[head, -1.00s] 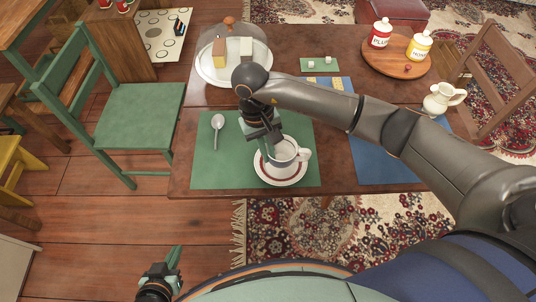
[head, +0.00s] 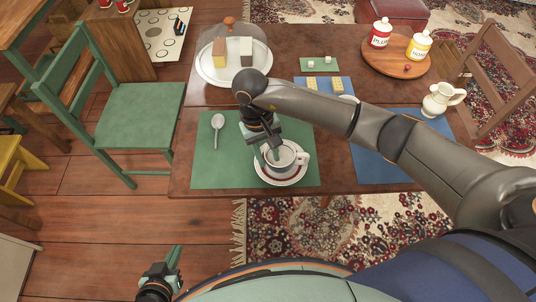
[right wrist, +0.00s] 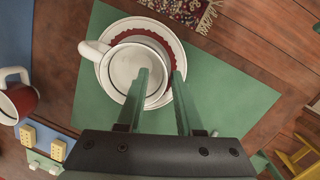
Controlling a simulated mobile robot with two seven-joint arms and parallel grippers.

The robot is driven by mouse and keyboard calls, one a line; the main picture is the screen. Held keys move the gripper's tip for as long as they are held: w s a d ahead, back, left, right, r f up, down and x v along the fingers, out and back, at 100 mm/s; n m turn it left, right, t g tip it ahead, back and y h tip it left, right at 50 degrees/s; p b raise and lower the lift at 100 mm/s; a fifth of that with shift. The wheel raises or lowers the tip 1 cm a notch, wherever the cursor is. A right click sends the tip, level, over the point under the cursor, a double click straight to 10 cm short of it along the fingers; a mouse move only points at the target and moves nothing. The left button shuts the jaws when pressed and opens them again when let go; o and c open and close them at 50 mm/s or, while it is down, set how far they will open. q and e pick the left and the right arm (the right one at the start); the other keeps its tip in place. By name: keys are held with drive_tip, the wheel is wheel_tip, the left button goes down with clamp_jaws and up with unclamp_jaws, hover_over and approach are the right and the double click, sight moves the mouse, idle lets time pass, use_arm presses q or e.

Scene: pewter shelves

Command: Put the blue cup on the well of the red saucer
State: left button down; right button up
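The cup (head: 284,160) looks white to pale grey; I see no clear blue on it. It sits over the middle of the white saucer with a red ring (head: 277,182), its handle to the right. Both also show in the right wrist view, the cup (right wrist: 121,67) with its handle to the left and the saucer (right wrist: 152,25) around it. My right gripper (right wrist: 160,73) is open, one finger over the cup's inside and one outside its wall, with a gap between them. My left gripper (head: 174,264) is low in the head view, away from the table; its finger gap is unclear.
A green mat (head: 207,172) lies under the saucer, with a spoon (head: 216,130). A red cup (right wrist: 20,100) is near the blue mat (right wrist: 60,70). A glass dome (head: 262,55), jars (head: 380,36) and a pitcher (head: 440,98) stand farther back.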

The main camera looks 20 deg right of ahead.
wheel_tip(320, 180, up, 11)
drive_tip(key=w+a, duration=0.1)
drive_tip(key=shift+w+a+b, duration=0.15)
drive_tip(key=shift+w+b, duration=0.2)
drive_tip(key=shift+b, duration=0.05)
